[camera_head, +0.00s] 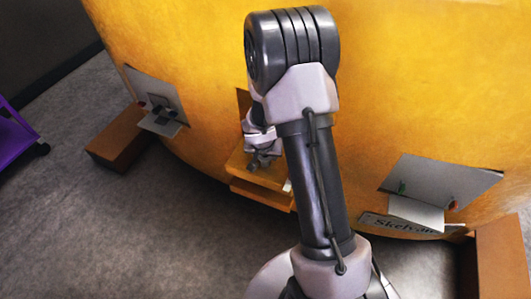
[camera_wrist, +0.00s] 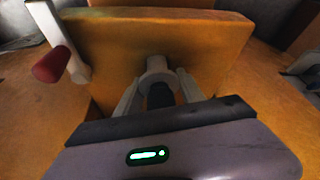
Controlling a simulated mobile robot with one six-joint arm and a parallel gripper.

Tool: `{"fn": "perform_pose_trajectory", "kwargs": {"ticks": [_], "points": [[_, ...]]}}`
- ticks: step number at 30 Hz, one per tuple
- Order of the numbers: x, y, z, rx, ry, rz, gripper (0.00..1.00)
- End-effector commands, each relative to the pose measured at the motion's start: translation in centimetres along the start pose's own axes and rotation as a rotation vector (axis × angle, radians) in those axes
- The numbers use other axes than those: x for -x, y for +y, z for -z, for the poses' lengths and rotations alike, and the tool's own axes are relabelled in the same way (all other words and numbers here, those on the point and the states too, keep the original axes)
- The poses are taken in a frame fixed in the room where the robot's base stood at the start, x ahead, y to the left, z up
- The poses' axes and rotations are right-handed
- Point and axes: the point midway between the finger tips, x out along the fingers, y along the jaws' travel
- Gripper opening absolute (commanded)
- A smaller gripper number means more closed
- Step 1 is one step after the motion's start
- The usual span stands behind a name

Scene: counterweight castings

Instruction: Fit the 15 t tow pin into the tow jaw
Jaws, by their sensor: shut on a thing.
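The tow jaw is an orange-yellow block (camera_head: 262,178) low on the big yellow casting in the head view. Its broad plate (camera_wrist: 205,45) fills the upper middle of the wrist view. My gripper (camera_wrist: 158,88) is shut on the tow pin (camera_wrist: 157,68), which shows a pale round collar and a dark part between the fingers. The collar appears against or just in front of the plate; whether the pin sits in a hole is hidden. In the head view my gripper (camera_head: 258,161) is at the jaw, partly hidden by my arm.
A pale lever with a red knob (camera_wrist: 52,65) stands left of the plate. Grey bracket plates (camera_head: 157,98) (camera_head: 440,185) are on the casting at both sides. Brown blocks (camera_head: 118,142) (camera_head: 502,260) stand on the floor. A purple cart (camera_head: 14,140) is at far left.

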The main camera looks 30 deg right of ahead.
Motion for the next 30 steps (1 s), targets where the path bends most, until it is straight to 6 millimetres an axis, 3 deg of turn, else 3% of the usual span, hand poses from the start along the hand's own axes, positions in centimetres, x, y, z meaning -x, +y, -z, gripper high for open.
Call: {"fn": "perform_pose_trajectory", "kwargs": {"ticks": [2,3,6,15,19,23,30], "points": [[-0.1,0.0,0.0,-0.001,0.001,0.0,0.0],[-0.1,0.0,0.0,0.0,0.002,0.001,0.51],[-0.1,0.0,0.0,0.0,0.001,0.0,0.71],[-0.1,0.0,-0.1,0.0,-0.001,0.0,0.71],[1.4,0.0,0.1,0.0,0.001,0.001,0.71],[4.8,-0.1,0.2,0.0,0.002,0.001,0.71],[12.9,-0.1,0.3,-0.001,0.002,0.002,0.71]]}}
